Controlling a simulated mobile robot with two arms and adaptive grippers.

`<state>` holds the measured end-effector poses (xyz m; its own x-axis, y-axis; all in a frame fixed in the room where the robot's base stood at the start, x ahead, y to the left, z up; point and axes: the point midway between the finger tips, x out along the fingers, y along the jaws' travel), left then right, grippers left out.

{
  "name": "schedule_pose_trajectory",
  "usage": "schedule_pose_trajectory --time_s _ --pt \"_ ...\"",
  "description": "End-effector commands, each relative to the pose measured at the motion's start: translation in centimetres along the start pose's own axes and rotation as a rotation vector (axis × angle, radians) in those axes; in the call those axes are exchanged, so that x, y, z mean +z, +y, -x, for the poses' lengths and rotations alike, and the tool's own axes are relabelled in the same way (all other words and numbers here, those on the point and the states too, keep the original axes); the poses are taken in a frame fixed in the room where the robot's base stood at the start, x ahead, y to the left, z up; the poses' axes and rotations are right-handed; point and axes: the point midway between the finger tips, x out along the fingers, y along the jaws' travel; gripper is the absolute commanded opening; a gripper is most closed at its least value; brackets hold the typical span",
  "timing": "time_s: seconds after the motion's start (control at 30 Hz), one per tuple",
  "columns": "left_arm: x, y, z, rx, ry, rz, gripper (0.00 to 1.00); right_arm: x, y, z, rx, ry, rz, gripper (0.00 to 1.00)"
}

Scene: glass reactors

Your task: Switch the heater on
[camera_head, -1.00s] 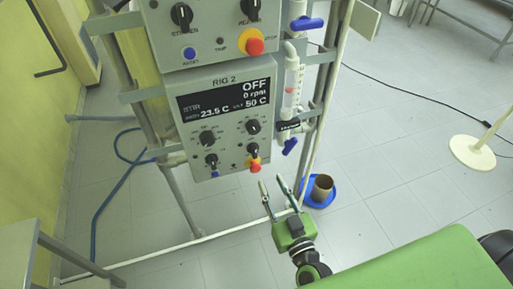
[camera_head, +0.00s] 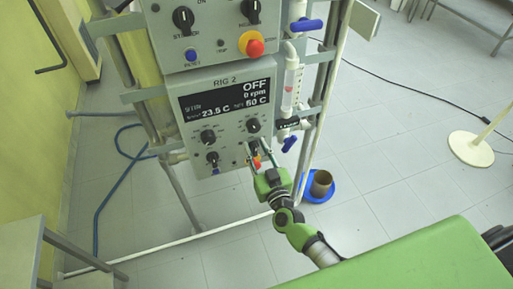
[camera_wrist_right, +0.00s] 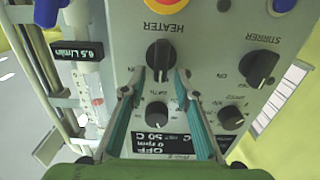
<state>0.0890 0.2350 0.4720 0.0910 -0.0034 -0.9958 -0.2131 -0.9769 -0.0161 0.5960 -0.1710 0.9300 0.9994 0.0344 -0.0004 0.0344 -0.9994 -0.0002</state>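The heater knob (camera_wrist_right: 160,58) is a black rotary switch on the grey Rig 2 panel (camera_head: 188,128); its label is upside down in the right wrist view. My right gripper (camera_head: 257,142) is at the lower right of this panel. In the right wrist view the gripper (camera_wrist_right: 156,84) is open, with one finger on each side of the line to the knob. I cannot tell whether the fingertips touch it. The stirrer knob (camera_wrist_right: 258,65) is to its right. The display (camera_head: 225,98) reads OFF and 0 rpm. My left gripper is not in view.
A red stop button on yellow (camera_wrist_right: 163,4) is close beyond the heater knob. A smaller dial (camera_wrist_right: 157,115) lies between the fingers. A flowmeter tube (camera_head: 291,88) stands right of the panel. Another control panel (camera_head: 215,42) is above.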

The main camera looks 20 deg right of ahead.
Motion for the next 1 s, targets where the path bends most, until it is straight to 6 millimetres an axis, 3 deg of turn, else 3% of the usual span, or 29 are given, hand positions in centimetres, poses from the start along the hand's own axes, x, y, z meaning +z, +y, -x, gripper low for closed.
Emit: schedule_pose_trajectory --time_s 0.17,0.3,0.67,1.0 --pt "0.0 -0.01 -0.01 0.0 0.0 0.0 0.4 0.02 0.01 0.01 0.0 0.0 0.0 0.28" --pt "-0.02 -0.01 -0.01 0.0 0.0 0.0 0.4 0.01 0.02 0.02 0.0 0.0 0.0 0.0" --pt "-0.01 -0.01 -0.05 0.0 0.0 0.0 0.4 -0.18 0.12 -0.06 0.002 0.004 -0.021 0.0" --pt "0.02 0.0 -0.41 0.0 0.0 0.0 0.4 -0.23 0.6 -0.11 0.001 0.007 -0.209 0.0"
